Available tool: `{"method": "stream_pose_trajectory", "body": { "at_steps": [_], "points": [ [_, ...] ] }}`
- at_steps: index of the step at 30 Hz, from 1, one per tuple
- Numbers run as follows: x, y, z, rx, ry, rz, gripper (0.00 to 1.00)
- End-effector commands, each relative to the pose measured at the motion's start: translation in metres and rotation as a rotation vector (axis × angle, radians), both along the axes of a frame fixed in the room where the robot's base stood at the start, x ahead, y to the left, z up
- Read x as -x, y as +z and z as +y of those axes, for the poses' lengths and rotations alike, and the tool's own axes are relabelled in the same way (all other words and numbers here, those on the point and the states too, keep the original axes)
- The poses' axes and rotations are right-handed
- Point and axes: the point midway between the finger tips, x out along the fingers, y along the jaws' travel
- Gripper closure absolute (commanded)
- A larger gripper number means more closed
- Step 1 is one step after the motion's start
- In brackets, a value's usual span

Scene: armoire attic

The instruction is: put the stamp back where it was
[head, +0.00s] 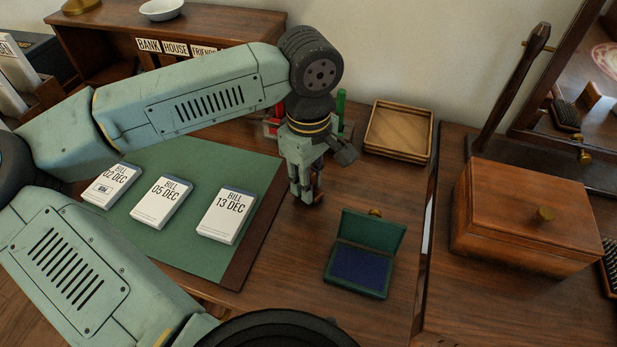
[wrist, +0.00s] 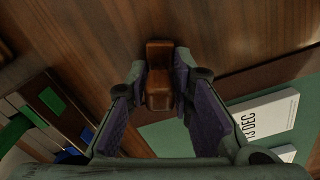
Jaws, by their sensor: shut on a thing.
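My gripper (head: 304,192) is shut on the stamp, a small brown wooden piece (wrist: 159,88) that sits between the two fingertips in the wrist view. In the head view only a reddish-brown sliver of it shows beside the fingers (head: 318,184). The gripper points down over bare wood just right of the green desk mat (head: 262,172). I cannot tell whether the stamp touches the desk. The open green ink pad (head: 360,268), with a dark blue pad, lies to the front right of the gripper.
Three bills lie on the mat: 02 DEC (head: 110,186), which bears a printed mark, 05 DEC (head: 161,203) and 13 DEC (head: 227,215). A rack with red and green pieces (head: 340,104) stands behind the gripper. A wooden tray (head: 398,131) and lidded box (head: 525,215) are to the right.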

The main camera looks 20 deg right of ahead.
Motion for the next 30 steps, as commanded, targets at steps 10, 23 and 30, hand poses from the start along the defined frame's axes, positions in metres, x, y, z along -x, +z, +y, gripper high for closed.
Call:
{"method": "stream_pose_trajectory", "body": {
  "at_steps": [10,23,30],
  "points": [
    [0.000,-0.003,0.000,0.000,0.000,0.000,0.69],
    [0.000,-0.002,0.000,0.000,0.000,0.000,0.59],
    [-0.001,0.018,0.000,0.001,0.001,-0.004,0.59]
  ]
}}
